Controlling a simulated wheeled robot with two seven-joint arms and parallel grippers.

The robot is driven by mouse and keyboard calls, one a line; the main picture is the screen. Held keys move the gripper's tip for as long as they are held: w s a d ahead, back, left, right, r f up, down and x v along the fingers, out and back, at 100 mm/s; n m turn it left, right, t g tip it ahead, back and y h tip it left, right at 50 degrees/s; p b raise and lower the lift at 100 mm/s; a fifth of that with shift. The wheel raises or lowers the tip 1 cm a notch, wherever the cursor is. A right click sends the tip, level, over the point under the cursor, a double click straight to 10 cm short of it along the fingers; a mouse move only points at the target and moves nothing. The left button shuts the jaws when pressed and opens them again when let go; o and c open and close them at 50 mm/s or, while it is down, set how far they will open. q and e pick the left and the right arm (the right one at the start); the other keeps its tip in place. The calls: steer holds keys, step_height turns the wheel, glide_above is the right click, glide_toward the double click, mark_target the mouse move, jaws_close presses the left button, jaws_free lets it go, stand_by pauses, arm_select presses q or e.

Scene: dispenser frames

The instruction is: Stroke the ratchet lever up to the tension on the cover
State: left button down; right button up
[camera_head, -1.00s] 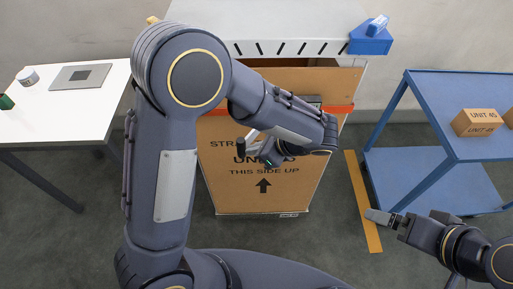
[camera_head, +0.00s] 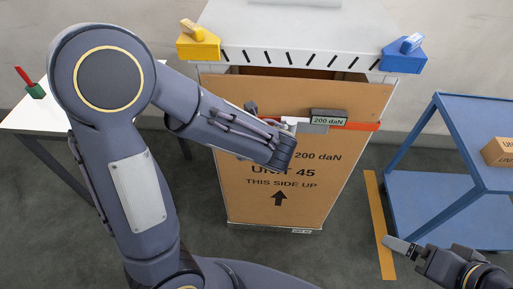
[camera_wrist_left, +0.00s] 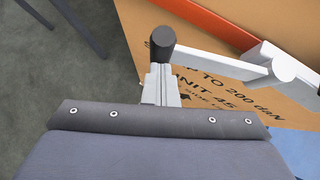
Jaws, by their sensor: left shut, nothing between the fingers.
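The cardboard cover (camera_head: 262,215) stands upright, printed "UNIT 45", "THIS SIDE UP" and, partly hidden, "200 daN". An orange strap (camera_head: 362,126) crosses its upper part. The ratchet lever is a pale bar (camera_wrist_left: 222,61) with a black knob (camera_wrist_left: 162,40); the knob also shows in the head view (camera_head: 250,107). A dark-framed plate (camera_head: 328,117) reading "200 daN" sits beside the ratchet. My left gripper (camera_wrist_left: 161,80) is shut and empty, its tips close below the knob; contact is unclear. My forearm hides it in the head view. My right gripper (camera_head: 398,245) hangs away at lower right.
A white slotted top (camera_head: 300,28) overhangs the cover, with a yellow block (camera_head: 197,44) and a blue block (camera_head: 403,58) at its corners. A blue cart (camera_head: 440,195) stands right, a white table (camera_head: 35,115) left. A yellow floor strip (camera_head: 377,220) lies beside the cover.

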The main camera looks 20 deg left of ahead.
arm_select(q)
steer(key=shift+w+a, duration=0.4)
steer(key=shift+a, duration=0.05)
steer(key=shift+a+r, duration=0.1)
steer(key=shift+r, duration=0.05)
stand_by(0.3)
